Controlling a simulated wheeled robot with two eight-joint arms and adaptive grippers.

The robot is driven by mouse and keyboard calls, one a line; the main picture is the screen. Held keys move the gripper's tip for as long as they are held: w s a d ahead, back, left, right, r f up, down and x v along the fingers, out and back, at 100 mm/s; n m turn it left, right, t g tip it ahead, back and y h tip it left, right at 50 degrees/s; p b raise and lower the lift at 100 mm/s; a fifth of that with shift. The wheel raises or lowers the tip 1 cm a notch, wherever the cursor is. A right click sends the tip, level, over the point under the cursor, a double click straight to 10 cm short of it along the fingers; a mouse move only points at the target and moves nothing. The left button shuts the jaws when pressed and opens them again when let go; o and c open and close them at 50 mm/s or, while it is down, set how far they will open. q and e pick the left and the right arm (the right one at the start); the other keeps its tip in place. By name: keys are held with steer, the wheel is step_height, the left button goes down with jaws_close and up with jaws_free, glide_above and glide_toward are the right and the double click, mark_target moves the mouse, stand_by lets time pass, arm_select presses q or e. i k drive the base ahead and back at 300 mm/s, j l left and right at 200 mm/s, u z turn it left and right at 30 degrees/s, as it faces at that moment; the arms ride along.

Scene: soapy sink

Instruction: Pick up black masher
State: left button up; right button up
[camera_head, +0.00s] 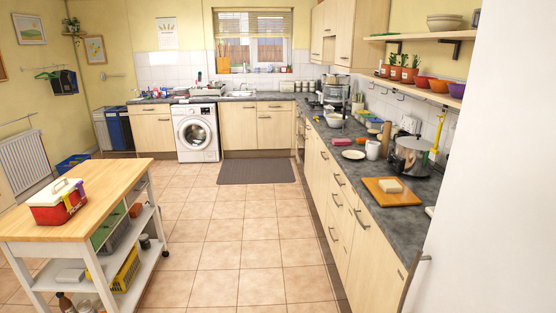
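I cannot make out a black masher; small dark items on the far counters are too small to tell apart. The sink area (240,93) lies under the window on the back counter (265,95). Several small items and a dish rack (205,90) stand left of it. Neither of my grippers is in view.
A wooden-topped trolley (105,185) with a red and white box (57,203) stands at the left. The right counter (340,165) holds a pot (411,155) and an orange board (391,191). The tiled floor between is clear, with a grey mat (257,170) near the back cabinets.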

mark_target(342, 133)
steer(key=i, duration=2.4)
steer(key=i+z, duration=0.2)
steer(key=i, duration=0.3)
steer(key=i+j+z, duration=0.2)
steer(key=i, duration=0.25)
steer(key=i+j+z, duration=0.15)
steer(key=i, duration=0.3)
steer(key=i+j+z, duration=0.2)
steer(key=i, duration=0.25)
steer(key=i+j+z, duration=0.2)
steer(key=z, duration=0.2)
steer(key=i+j+z, duration=0.45)
steer(key=j+z, duration=0.15)
steer(key=z, duration=0.15)
steer(key=i+j+z, duration=0.15)
steer(key=j+z, duration=1)
steer(key=i+j, duration=0.05)
steer(key=j, duration=0.05)
